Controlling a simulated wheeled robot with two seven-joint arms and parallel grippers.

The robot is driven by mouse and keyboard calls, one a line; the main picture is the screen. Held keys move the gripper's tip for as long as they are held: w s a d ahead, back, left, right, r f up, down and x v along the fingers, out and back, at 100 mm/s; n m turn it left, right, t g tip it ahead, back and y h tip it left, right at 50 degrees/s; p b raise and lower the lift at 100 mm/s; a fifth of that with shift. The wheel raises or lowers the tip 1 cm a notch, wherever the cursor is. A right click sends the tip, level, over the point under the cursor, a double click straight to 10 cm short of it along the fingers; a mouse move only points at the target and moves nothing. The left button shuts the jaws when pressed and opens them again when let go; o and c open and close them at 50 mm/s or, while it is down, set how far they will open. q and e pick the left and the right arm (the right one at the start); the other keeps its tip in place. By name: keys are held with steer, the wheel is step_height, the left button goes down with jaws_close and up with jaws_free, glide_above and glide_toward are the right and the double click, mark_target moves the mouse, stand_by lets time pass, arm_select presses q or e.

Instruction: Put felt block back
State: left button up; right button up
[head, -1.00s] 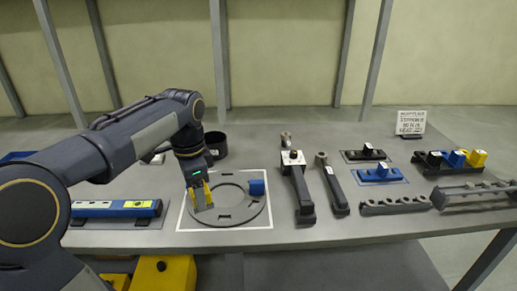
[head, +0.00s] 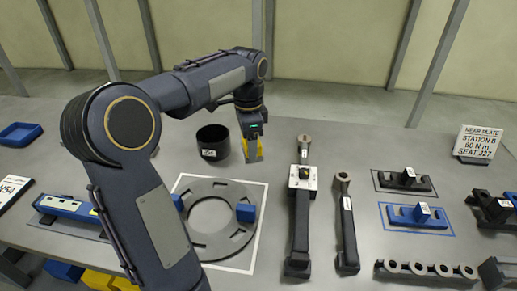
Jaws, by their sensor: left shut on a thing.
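My left gripper (head: 252,150) is raised just right of the black cup (head: 213,142), with its yellow fingers pointing down. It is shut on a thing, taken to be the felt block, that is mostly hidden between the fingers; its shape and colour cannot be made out. The grey ring plate (head: 222,248) lies in a white outlined square in front of it. A blue block (head: 246,213) sits on the ring's right side. Another blue piece (head: 178,202) shows at its left side, partly behind my arm. My right gripper is not in view.
Two long wrenches (head: 300,225) (head: 346,225) lie right of the ring. A black holder (head: 405,182) and a blue holder (head: 420,216) stand further right, with a sign (head: 477,143) behind. A blue tray (head: 20,134) is far left. The table behind the wrenches is clear.

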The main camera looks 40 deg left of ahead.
arm_select(q)
steer(key=w+a+f, duration=0.1)
steer(key=w+f, duration=0.1)
steer(key=w+a+f+p, duration=0.1)
steer(key=w+a+f, duration=0.1)
steer(key=w+f, duration=0.1)
steer(key=w+a+f, duration=0.2)
steer(key=w+f, duration=0.1)
steer(key=shift+w+p, duration=0.2)
steer(key=shift+p, duration=0.15)
step_height(320, 180, down, 3)
steer(key=shift+w+f, duration=0.1)
steer(key=shift+f, duration=0.05)
steer(key=shift+f, duration=0.1)
steer(key=o, duration=1)
steer(key=shift+c, duration=0.2)
